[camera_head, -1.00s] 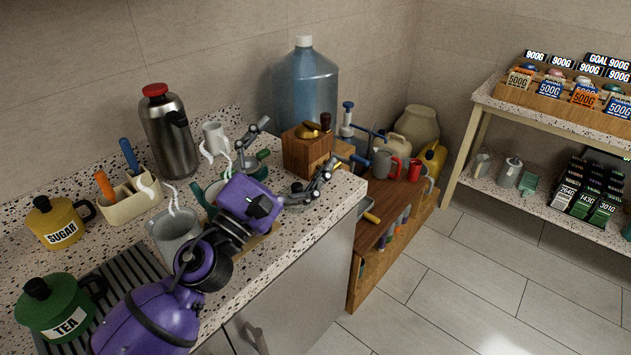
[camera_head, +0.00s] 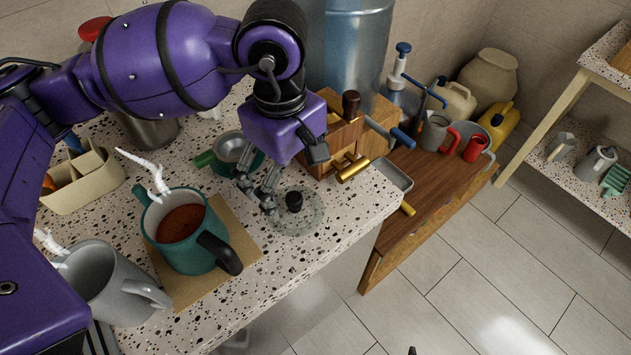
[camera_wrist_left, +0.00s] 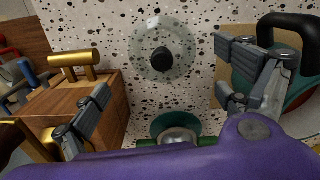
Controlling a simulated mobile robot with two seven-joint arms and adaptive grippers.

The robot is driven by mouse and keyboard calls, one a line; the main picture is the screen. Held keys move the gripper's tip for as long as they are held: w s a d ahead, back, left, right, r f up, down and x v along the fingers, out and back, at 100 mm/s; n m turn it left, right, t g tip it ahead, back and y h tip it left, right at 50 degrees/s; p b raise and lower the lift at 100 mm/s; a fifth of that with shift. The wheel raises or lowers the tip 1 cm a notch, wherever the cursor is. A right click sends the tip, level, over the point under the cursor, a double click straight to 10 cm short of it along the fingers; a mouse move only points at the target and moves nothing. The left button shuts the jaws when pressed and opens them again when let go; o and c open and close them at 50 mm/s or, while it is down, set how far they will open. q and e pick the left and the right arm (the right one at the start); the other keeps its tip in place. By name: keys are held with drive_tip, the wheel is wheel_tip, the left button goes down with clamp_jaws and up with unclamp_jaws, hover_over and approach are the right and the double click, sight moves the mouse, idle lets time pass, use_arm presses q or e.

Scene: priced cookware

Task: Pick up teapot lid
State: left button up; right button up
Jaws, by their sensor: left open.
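The teapot lid (camera_head: 299,222) is a clear glass disc with a black knob, lying flat on the speckled counter near its front edge. In the left wrist view the lid (camera_wrist_left: 183,52) lies beyond the fingers, between their lines. My left gripper (camera_head: 256,199) is open and empty, just left of the lid and apart from it; its fingers also frame the left wrist view (camera_wrist_left: 165,80). A green teapot (camera_head: 192,248) with brown liquid inside and a black handle stands on a brown board, left of the lid. My right gripper does not show.
A wooden grinder box (camera_head: 335,135) with brass parts stands close behind the lid. A small green-handled strainer (camera_head: 230,148) sits behind the gripper. A grey steaming mug (camera_head: 108,283) stands at front left. The counter edge is just in front.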

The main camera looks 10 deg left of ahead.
sight(289, 200)
use_arm(q)
drive_tip(key=shift+s+a+f+n, duration=0.2)
drive_tip(key=shift+s+f, duration=0.2)
drive_tip(key=shift+s, duration=0.2)
drive_tip(key=shift+s+a+f+n, duration=0.2)
drive_tip(key=shift+s+f, duration=0.15)
drive_tip(key=shift+s, duration=0.25)
drive_tip(key=shift+w+d+f, duration=0.1)
drive_tip(key=shift+w+f, duration=0.2)
drive_tip(key=shift+f, duration=0.2)
drive_tip(key=shift+w+f, duration=0.25)
drive_tip(key=shift+f, duration=0.25)
wheel_tip(289, 200, down, 3)
drive_tip(key=shift+w+d+f+p, duration=0.1)
drive_tip(key=shift+w+f+p, duration=0.1)
drive_tip(key=shift+p, duration=0.15)
drive_tip(key=shift+f, duration=0.3)
drive_tip(key=shift+c, duration=0.6)
drive_tip(key=c, duration=0.8)
drive_tip(key=shift+s, duration=0.15)
drive_tip(key=c, duration=0.5)
drive_tip(key=shift+f, duration=0.1)
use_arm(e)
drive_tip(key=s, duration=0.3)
